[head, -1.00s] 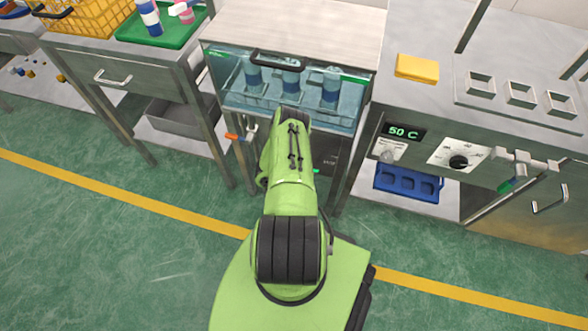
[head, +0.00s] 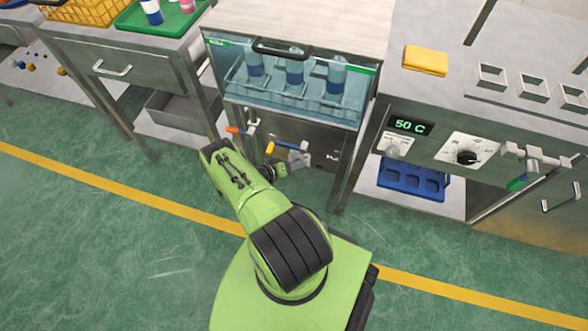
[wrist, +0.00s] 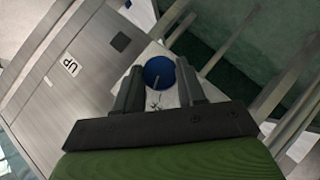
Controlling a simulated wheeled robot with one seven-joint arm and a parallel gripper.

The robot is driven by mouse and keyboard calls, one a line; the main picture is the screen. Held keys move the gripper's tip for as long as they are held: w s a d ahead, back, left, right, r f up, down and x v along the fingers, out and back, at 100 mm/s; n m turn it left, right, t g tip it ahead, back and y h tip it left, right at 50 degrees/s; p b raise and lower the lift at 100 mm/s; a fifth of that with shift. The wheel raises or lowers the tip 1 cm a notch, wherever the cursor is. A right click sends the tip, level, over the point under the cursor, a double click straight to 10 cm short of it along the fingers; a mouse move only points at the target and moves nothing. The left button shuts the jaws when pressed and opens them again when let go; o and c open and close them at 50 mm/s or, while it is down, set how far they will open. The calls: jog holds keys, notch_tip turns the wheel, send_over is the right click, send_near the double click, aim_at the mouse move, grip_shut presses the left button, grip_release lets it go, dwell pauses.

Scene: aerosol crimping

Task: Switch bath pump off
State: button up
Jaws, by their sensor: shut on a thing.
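The water bath (head: 290,85) stands in the middle of the head view, with a clear front over its steel lower panel (head: 325,140). A valve with an orange handle (head: 236,130) is at the panel's left. A blue handle with a yellow-orange tip (head: 288,147) sits right of it, by my gripper (head: 293,162). In the wrist view a round blue part (wrist: 158,72) shows between the fingers of my gripper (wrist: 160,88), which is shut on it. A partly readable label (wrist: 71,67) and a dark square (wrist: 120,42) are on the panel. I cannot tell which part is the pump switch.
A steel bench (head: 465,115) with a 50 C display (head: 409,126) and a black dial (head: 466,157) stands at the right. A blue rack (head: 411,180) lies on its lower shelf. A yellow sponge-like block (head: 425,60) is on top.

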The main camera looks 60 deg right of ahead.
jog(key=shift+f+n+g, duration=0.1)
jog(key=shift+n+g, duration=0.2)
jog(key=shift+g, duration=0.1)
dwell(0.4)
jog(key=o, duration=1.1)
jog(key=shift+c, duration=0.2)
jog(key=p+v, duration=0.2)
jog(key=v, duration=1.3)
jog(key=shift+w+a+f+p, duration=0.15)
jog(key=shift+w+a+p, duration=0.15)
jog(key=shift+a, duration=0.15)
